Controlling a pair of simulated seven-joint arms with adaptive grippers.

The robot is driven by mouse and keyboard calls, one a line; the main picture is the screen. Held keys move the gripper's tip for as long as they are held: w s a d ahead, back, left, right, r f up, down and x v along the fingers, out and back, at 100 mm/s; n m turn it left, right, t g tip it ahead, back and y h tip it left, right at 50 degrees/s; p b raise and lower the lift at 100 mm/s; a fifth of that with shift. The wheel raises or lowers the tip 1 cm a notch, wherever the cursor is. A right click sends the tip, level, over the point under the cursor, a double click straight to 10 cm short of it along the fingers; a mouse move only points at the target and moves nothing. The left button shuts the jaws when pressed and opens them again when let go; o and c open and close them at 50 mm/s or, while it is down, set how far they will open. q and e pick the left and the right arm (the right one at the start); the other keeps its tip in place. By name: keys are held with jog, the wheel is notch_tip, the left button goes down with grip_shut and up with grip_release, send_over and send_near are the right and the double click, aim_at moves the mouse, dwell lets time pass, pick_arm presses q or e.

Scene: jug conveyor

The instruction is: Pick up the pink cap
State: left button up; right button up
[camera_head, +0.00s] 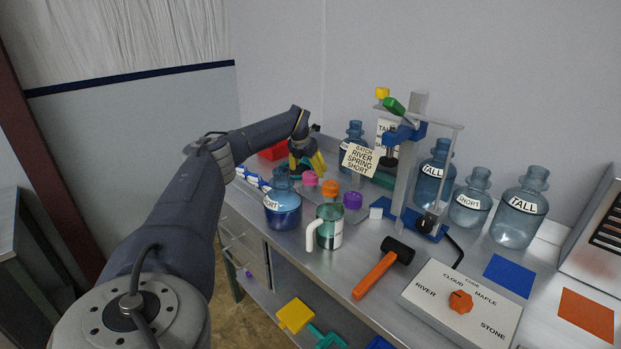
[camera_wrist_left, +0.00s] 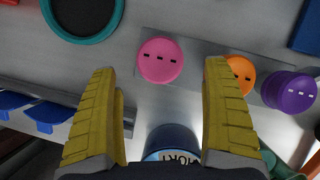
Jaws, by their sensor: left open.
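The pink cap (camera_head: 310,178) is a small round disc standing behind the blue jug in the head view. In the left wrist view the pink cap (camera_wrist_left: 161,60) shows from above with dark slots in its top, between and just past the two fingertips. My left gripper (camera_head: 311,164) has yellow fingers and is open and empty above and behind the cap. In the wrist view its fingers (camera_wrist_left: 160,92) are spread wide on either side, not visibly touching the cap. My right gripper is not in view.
An orange cap (camera_wrist_left: 238,74) is partly hidden by the right finger, with a purple cap (camera_wrist_left: 289,92) beyond. A blue SHORT jug (camera_head: 283,211) and a green-filled pitcher (camera_head: 330,228) stand close in front. A hammer (camera_head: 382,268) lies to the right.

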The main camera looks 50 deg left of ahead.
aim_at(310, 174)
pick_arm(q)
jog(key=shift+x, duration=2.9)
jog(key=c, duration=0.9)
